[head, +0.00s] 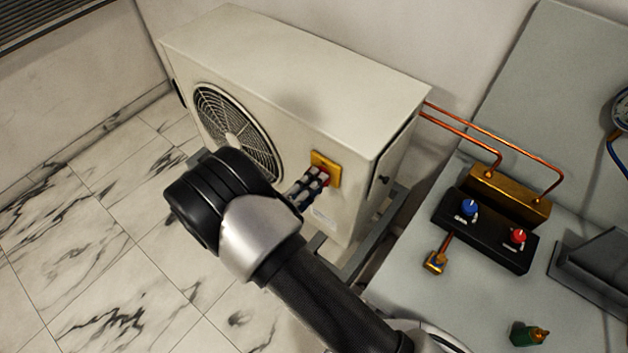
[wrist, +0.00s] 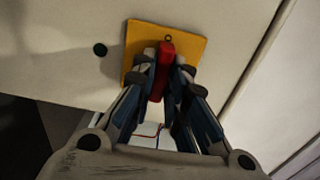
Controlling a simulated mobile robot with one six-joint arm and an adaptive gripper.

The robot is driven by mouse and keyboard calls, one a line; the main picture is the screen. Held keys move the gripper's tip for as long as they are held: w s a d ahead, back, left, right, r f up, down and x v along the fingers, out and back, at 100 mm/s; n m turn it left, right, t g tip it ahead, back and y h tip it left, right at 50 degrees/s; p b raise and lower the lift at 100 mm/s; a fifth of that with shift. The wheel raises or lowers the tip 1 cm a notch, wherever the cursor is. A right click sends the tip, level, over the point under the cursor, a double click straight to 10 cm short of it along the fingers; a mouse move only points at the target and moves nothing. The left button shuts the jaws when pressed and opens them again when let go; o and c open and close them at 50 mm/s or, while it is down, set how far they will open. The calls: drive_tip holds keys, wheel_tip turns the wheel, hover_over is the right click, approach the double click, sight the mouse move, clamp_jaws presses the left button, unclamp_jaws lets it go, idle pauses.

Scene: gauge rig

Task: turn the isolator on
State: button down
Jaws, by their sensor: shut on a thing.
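The isolator is a yellow square plate (head: 325,163) with a red handle on the front of the white outdoor unit. In the wrist view the yellow plate (wrist: 193,48) is straight ahead and the red handle (wrist: 164,66) stands out from it, close to upright with a slight lean. My gripper (wrist: 163,72) is shut on the red handle, with one finger on each side. In the head view my gripper (head: 318,178) reaches the plate from the left, and its fingers hide most of the handle. Any on or off marking cannot be read.
The white outdoor unit (head: 290,70) with a fan grille stands against the wall. A grey bench (head: 480,310) to the right carries a black block (head: 490,235) with blue and red knobs, copper pipes (head: 470,135), a brass fitting (head: 435,262) and a green fitting (head: 527,334).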

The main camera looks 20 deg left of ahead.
drive_tip(key=shift+m, duration=0.3)
drive_tip(key=shift+m+b, duration=1.95)
drive_tip(key=shift+m, duration=6.65)
drive_tip(key=c, duration=1.6)
unclamp_jaws()
